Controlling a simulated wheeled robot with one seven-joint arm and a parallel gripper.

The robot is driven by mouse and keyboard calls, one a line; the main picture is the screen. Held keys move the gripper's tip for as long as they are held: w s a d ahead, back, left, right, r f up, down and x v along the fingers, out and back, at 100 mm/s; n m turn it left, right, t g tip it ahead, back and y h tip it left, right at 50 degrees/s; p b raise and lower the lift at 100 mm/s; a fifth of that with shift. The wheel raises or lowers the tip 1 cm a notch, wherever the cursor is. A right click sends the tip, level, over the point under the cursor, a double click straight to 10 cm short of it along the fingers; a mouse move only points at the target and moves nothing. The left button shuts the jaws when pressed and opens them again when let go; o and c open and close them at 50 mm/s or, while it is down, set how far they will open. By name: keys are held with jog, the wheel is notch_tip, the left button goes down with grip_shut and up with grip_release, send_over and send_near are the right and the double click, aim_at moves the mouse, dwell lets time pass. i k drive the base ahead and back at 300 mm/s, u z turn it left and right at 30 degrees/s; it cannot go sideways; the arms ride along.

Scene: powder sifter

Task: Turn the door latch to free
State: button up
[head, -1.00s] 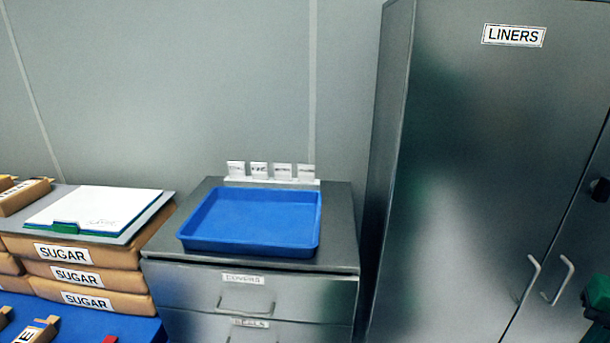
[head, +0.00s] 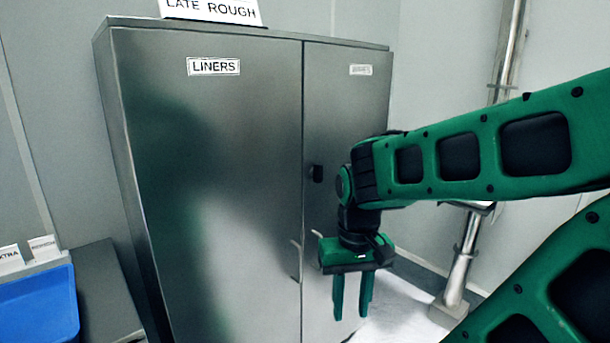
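A tall steel two-door cabinet (head: 225,180) stands in the middle of the head view. Its left door carries a "LINERS" label (head: 214,66). A small black latch (head: 317,173) sits at the seam between the doors, on the right door's edge, a little left of my wrist. My gripper (head: 353,315) hangs pointing down in front of the right door, below and to the right of the latch. Its two green fingers are apart with nothing between them. It is clear of the latch. My arm hides part of the right door.
Bar handles (head: 296,260) flank the door seam below the latch; the right one is partly behind my gripper. A "LATE ROUGH" sign (head: 211,11) stands on the cabinet. A blue tray (head: 38,305) sits at lower left. Steel pipework (head: 461,262) stands at right.

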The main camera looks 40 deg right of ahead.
aim_at(316, 172)
jog(key=u, duration=0.45)
jog(key=k, duration=1.5)
jog(key=z, duration=0.5)
jog(key=i, duration=1)
